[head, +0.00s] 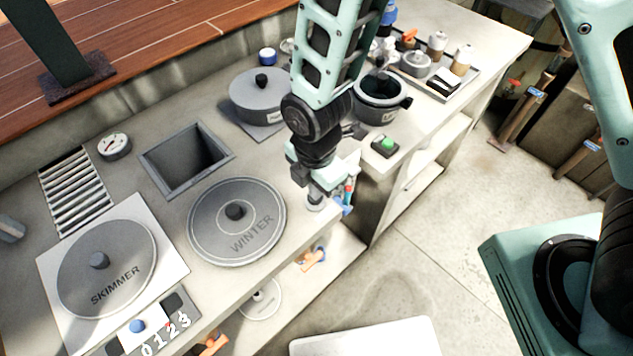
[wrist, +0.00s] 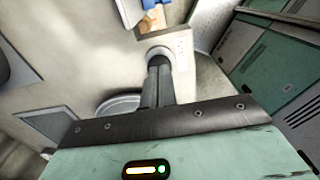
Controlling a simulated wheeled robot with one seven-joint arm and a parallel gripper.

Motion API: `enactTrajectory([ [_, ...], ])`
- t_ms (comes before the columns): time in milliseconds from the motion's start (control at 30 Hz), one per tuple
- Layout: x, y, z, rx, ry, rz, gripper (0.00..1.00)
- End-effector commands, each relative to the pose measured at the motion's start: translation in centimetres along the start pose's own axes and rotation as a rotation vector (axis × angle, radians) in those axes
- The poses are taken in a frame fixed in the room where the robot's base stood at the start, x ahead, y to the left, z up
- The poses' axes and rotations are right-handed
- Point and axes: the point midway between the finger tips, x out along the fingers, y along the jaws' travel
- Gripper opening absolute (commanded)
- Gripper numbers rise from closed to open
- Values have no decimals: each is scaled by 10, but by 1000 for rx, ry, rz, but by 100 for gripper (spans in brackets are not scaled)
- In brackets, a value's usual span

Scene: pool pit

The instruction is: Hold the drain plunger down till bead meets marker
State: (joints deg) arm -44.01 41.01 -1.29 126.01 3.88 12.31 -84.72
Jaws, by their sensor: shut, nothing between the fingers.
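My gripper (head: 316,202) is shut and empty, pointing down at the counter's front edge, right of the WINTER lid. In the wrist view my closed fingers (wrist: 160,62) end at a small round pale grey piece (wrist: 160,50), which may be the drain plunger. The fingertips look to be on or just over it; contact cannot be told. A pale plate with small marks (wrist: 181,50) sits beside it. In the head view a narrow upright piece with red and blue parts (head: 349,190) shows just right of my gripper. I cannot make out the bead or marker.
The WINTER lid (head: 236,221) and SKIMMER lid (head: 107,268) lie on the counter to the left. A square opening (head: 186,158), a lidded pot (head: 258,95), an open pot (head: 381,96) and a green button (head: 387,143) are farther back. Floor (head: 440,240) is clear at right.

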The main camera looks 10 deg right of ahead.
Motion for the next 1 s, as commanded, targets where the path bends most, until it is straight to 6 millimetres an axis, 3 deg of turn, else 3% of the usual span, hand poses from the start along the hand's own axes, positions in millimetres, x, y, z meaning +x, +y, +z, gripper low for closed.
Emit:
enactTrajectory([
  [33,14,-5,-2,-2,0,-14,0],
  [733,15,-5,-3,-5,1,-14,0],
  [867,11,-4,-3,-5,1,-13,0],
  [1000,-5,-1,-4,-5,2,-8,0],
])
